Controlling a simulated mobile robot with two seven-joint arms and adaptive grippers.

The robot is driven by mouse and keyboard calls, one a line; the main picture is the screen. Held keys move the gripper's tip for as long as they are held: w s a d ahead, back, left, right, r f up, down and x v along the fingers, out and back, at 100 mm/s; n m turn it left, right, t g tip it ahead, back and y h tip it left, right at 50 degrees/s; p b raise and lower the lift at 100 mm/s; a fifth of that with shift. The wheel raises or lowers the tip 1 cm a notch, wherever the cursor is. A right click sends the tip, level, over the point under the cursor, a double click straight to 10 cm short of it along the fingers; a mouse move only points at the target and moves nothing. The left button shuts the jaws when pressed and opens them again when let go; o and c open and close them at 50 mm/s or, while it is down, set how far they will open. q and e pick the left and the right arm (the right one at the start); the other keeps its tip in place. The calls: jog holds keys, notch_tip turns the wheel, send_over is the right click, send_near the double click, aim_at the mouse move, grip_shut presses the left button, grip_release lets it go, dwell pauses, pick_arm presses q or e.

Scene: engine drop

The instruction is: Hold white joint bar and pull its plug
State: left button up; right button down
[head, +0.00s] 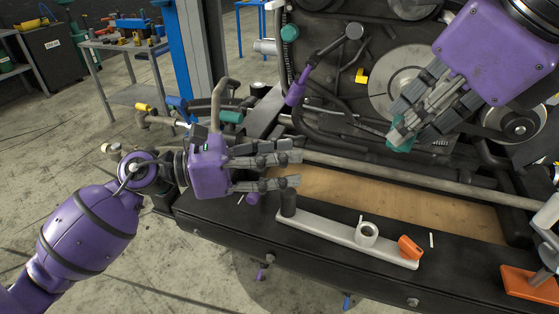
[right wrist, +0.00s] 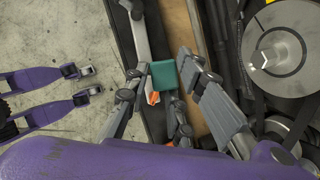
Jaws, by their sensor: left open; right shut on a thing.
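The white joint bar (head: 325,235) lies along the dark front ledge. A dark cylinder (head: 288,203) stands at its left end, a white ring (head: 367,235) near its middle right, and an orange piece (head: 409,247) at its right end. My left gripper (head: 297,168) is open and empty, just above and behind the dark cylinder, apart from the bar. My right gripper (head: 404,124) is shut on a green block (head: 401,140), held above and behind the bar. In the right wrist view the green block (right wrist: 163,74) sits between my fingertips, covering part of the bar (right wrist: 141,38).
A wooden panel (head: 385,199) lies behind the ledge, with a long grey pipe (head: 390,172) beyond it. The big dark engine (head: 350,80) fills the back. An orange-based part (head: 528,286) stands at the right. A tool table (head: 115,45) is far left.

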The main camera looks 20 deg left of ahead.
jog(key=shift+s+r+p, duration=0.2)
jog(key=shift+r+p, duration=0.15)
jog(key=shift+r, duration=0.55)
jog(key=shift+s+r+p, duration=0.2)
jog(key=shift+r+p, duration=0.1)
jog(key=shift+r, duration=0.55)
pick_arm(q)
notch_tip(320, 180, up, 3)
jog(key=shift+f, duration=0.1)
jog(key=shift+f, duration=0.1)
pick_arm(e)
jog(key=shift+f, duration=0.1)
